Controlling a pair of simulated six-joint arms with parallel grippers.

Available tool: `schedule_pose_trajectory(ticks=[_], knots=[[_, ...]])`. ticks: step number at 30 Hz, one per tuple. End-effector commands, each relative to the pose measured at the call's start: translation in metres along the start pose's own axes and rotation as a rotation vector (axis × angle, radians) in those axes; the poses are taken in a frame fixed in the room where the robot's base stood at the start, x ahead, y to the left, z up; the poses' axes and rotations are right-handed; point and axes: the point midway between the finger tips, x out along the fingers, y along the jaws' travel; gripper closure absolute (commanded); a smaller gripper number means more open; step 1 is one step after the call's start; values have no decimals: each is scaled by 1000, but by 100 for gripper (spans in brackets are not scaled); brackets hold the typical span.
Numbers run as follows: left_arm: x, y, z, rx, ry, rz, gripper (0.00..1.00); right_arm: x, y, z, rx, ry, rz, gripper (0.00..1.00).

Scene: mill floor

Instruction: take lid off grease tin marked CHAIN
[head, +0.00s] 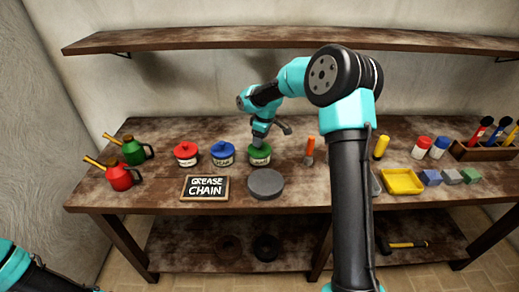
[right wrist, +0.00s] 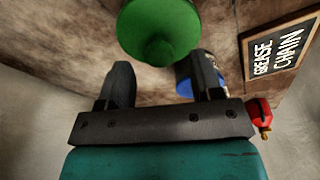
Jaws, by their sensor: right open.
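Three tins stand in a row on the bench, with a red lid (head: 186,149), a blue lid (head: 223,149) and a green lid (head: 260,151). Their labels are too small for me to read surely. My right gripper (head: 259,138) is just above the green-lidded tin. In the right wrist view, my open right gripper (right wrist: 162,72) has its fingers apart and nothing between them. The green lid (right wrist: 158,22) with its knob lies just beyond the fingertips. The blue lid (right wrist: 185,85) is partly hidden behind one finger. My left gripper is out of view.
A board (head: 205,188) reading "GREASE CHAIN" lies in front of the tins. A grey round disc (head: 266,184) lies in front of the green-lidded tin. Red (head: 119,177) and green oil cans (head: 133,150) stand at left. A yellow tray (head: 401,182) is at right. A shelf (head: 200,37) runs above.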

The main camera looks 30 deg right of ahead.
Motion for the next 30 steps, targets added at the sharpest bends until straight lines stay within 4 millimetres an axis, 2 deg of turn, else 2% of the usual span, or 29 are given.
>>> schedule_pose_trajectory(ticks=[3, 7, 22, 30], knots=[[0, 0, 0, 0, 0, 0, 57, 18, 0, 0, -1, -2, -2, 40], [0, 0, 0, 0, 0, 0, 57, 28, 0, 0, -1, 0, 0, 40], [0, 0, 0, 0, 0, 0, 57, 30, 1, 0, 0, 1, 1, 40], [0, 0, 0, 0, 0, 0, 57, 30, 0, 0, 0, 1, 1, 66]])
